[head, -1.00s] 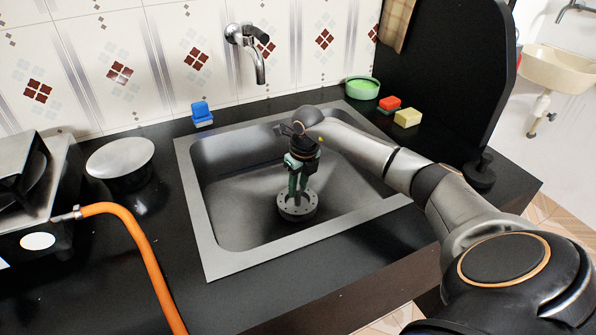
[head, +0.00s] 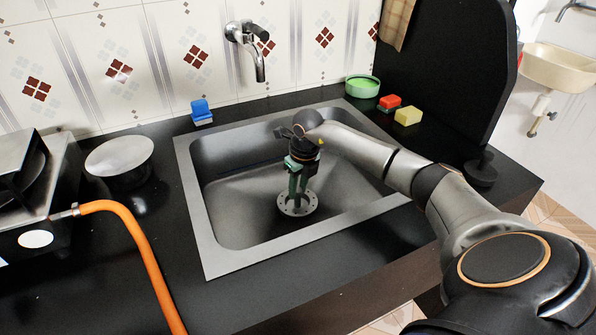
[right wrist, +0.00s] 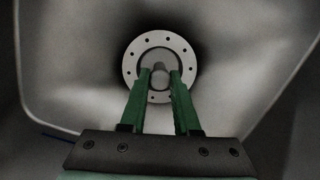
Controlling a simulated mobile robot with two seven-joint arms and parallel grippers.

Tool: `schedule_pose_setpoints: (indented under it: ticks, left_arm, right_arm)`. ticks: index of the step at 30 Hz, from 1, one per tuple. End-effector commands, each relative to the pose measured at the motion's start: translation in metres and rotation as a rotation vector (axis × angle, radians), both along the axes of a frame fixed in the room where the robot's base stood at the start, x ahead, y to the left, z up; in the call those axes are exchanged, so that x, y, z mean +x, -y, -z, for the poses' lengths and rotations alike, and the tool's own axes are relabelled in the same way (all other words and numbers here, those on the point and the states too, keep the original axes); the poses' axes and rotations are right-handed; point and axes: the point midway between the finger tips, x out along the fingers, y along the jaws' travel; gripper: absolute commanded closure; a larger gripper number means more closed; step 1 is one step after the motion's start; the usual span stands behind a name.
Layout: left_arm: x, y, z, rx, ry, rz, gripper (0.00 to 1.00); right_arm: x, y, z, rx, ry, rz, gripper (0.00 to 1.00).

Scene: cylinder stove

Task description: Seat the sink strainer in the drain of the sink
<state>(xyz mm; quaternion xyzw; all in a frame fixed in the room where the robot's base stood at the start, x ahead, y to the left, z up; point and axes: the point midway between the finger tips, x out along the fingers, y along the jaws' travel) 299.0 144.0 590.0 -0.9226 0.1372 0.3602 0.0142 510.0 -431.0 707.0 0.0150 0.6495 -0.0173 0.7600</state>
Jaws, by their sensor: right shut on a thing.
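The sink strainer (head: 309,204) is a round grey metal piece with a ring of small holes in its rim. It lies level at the bottom of the sink (head: 197,215), and its side wall does not show above the sink floor. The drain itself is hidden under it. My right gripper (head: 297,191) points straight down into the sink, shut on the strainer's central knob. In the right wrist view the green fingers (right wrist: 160,76) hold the knob in the middle of the strainer's rim (right wrist: 184,59). My left gripper is not in view.
A wall tap (head: 260,65) hangs over the sink's back edge. A stove with an orange hose (head: 140,240) is at left.

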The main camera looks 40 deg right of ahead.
Motion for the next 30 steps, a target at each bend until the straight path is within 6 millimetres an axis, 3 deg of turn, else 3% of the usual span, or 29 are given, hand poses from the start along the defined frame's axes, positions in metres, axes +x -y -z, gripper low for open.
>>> schedule_pose_setpoints:
  ticks: [20, 21, 30]
  left_arm:
    - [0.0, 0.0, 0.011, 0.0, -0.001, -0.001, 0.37]
    - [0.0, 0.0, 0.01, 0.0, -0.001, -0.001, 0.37]
    - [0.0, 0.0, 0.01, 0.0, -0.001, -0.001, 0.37]
  right_arm:
    - [0.0, 0.0, 0.018, 0.001, -0.001, 0.0, 1.0]
    - [0.0, 0.0, 0.018, 0.001, 0.0, 0.0, 0.68]
    - [0.0, 0.0, 0.017, 0.0, 0.0, 0.0, 0.35]
